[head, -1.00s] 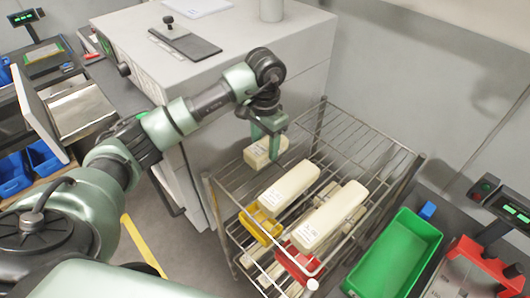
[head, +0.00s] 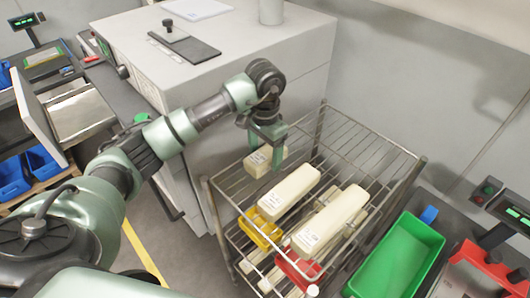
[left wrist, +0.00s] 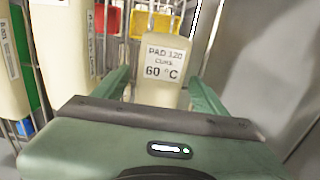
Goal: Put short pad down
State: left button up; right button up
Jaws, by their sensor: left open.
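The short pad (head: 279,156), a cream block, is at the rack's left side in the head view. Its label in the left wrist view (left wrist: 163,62) reads PAD 120, CURE, 60 °C. My left gripper (head: 267,144) is open over it. In the left wrist view the green fingers stand on both sides of the pad, with a gap visible on each side. The pad's underside is hidden, so its contact with the wires cannot be seen. The wire rack (head: 372,150) stands beside the grey cabinet. My right gripper is not in view.
Two longer cream pads (head: 290,190) (head: 331,219) lie on the rack to the right. A yellow holder (head: 262,232) and a red holder (head: 299,268) are at their near ends. The rack's far right is bare. A green bin (head: 398,258) stands right of the rack.

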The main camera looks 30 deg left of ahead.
aim_at(265, 153)
pick_arm(q)
notch_tip(265, 153, up, 12)
jog(key=p, duration=0.4)
dwell(0.4)
